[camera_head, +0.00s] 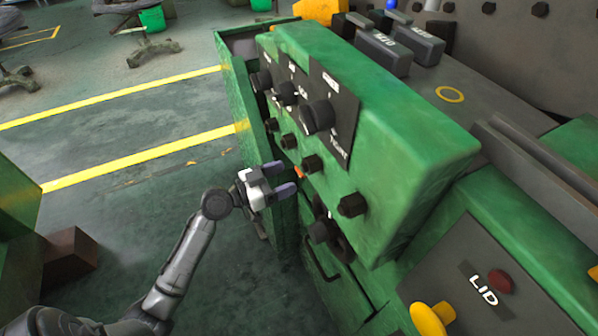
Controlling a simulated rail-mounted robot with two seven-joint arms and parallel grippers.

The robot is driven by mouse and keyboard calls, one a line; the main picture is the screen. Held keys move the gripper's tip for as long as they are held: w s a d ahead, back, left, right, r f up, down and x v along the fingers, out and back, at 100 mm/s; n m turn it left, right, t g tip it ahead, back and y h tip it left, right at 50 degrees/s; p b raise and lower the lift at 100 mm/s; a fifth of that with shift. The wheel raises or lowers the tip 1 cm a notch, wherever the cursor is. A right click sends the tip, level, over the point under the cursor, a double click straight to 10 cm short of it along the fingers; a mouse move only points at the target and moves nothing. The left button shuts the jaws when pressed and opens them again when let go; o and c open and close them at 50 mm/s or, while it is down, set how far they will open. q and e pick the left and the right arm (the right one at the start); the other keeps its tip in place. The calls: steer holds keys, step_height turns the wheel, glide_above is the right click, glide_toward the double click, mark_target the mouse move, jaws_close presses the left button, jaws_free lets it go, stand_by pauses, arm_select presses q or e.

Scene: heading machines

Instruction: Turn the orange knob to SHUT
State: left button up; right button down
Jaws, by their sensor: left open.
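A small orange part (299,172), which looks like the orange knob, shows low on the front of the green machine (370,110). My left gripper (281,178) is open, with two purple-grey fingers pointing right toward the orange part. The fingertips are close to it, with a small gap seeming to remain. Nothing shows between the fingers. My right gripper is out of view.
Several black knobs, including a large one (318,116), stick out of the panel above the gripper. A black handwheel (328,232) is below right. A yellow knob (430,318) and a red button (500,281) sit at lower right. Open floor (130,200) lies left.

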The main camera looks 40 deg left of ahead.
mark_target(298, 173)
arm_select(q)
steer(key=shift+x, duration=2.5)
steer(key=c, duration=0.9)
